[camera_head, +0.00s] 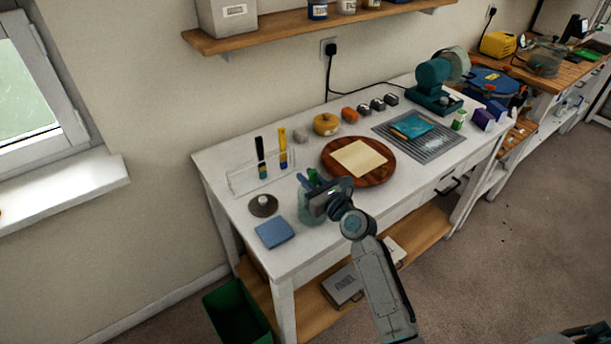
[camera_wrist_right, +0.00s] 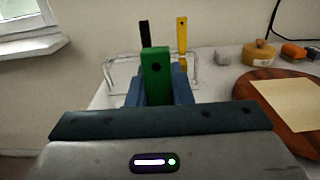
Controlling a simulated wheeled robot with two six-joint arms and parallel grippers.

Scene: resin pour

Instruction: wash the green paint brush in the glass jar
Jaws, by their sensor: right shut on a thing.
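The green paint brush (camera_wrist_right: 156,72) stands handle up between the fingers of my right gripper (camera_wrist_right: 157,92) in the wrist view. In the head view its green handle (camera_head: 313,175) shows just beyond the right gripper (camera_head: 318,193), which is shut on it. The glass jar (camera_head: 306,214) is at the table's front left, directly below and behind the gripper, which hides part of it. The brush's bristles are hidden, so I cannot tell how deep they are in the jar. My left gripper is not in view.
A clear rack (camera_head: 245,181) holds a black brush (camera_head: 260,153) and a yellow brush (camera_head: 283,146). A blue cloth (camera_head: 274,232) and a dark round holder (camera_head: 263,205) lie left of the jar. A round wooden board (camera_head: 374,178) with a paper sheet lies to the right.

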